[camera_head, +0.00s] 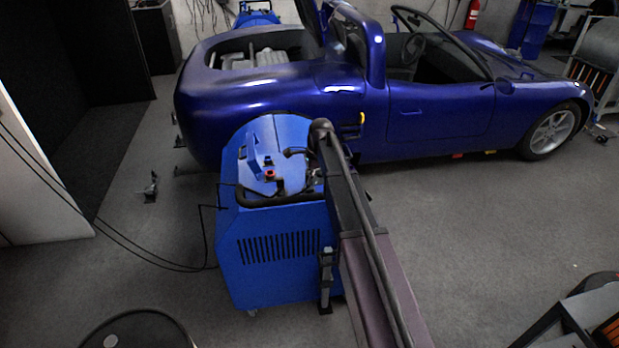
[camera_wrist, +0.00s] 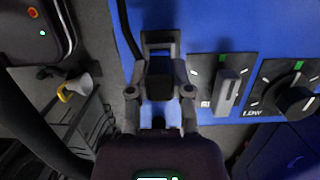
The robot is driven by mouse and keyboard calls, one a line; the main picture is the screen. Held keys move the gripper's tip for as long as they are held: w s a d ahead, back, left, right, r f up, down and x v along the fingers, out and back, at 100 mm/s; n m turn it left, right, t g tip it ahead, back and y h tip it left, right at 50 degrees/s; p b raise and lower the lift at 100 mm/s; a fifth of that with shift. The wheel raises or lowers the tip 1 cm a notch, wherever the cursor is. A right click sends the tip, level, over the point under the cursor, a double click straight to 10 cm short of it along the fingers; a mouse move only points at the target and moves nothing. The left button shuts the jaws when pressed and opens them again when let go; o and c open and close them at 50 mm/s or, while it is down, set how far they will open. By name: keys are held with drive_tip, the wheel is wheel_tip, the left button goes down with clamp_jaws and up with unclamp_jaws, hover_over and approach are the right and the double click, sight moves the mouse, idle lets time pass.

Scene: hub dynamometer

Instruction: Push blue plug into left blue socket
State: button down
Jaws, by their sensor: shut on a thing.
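My gripper (camera_wrist: 160,90) is in the middle of the wrist view, with a grey finger on each side. It is shut on a light blue piece, which I take for the blue plug (camera_wrist: 146,116); the fingers and a dark block hide most of it. A blue panel (camera_wrist: 215,35) lies just beyond the fingertips. I cannot make out the left blue socket, nor whether the plug touches anything. In the head view, my arm reaches over the blue dynamometer cabinet (camera_head: 275,255), and the gripper is too small and hidden to read.
In the wrist view, a grey lever switch (camera_wrist: 228,88) and a dark rotary knob (camera_wrist: 296,100) stand right of the gripper. A yellow and grey part (camera_wrist: 75,88) shows at left. A blue car (camera_head: 430,115) stands behind the cabinet.

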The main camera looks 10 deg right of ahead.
drive_tip(key=shift+r+p, duration=0.55)
drive_tip(key=shift+r, duration=0.1)
drive_tip(key=shift+r+p, duration=0.7)
drive_tip(key=shift+r+p, duration=0.35)
drive_tip(key=shift+r, duration=0.2)
wheel_tip(320, 180, up, 18)
drive_tip(key=p, duration=1.8)
drive_tip(key=shift+d+f, duration=0.1)
drive_tip(key=shift+f, duration=0.05)
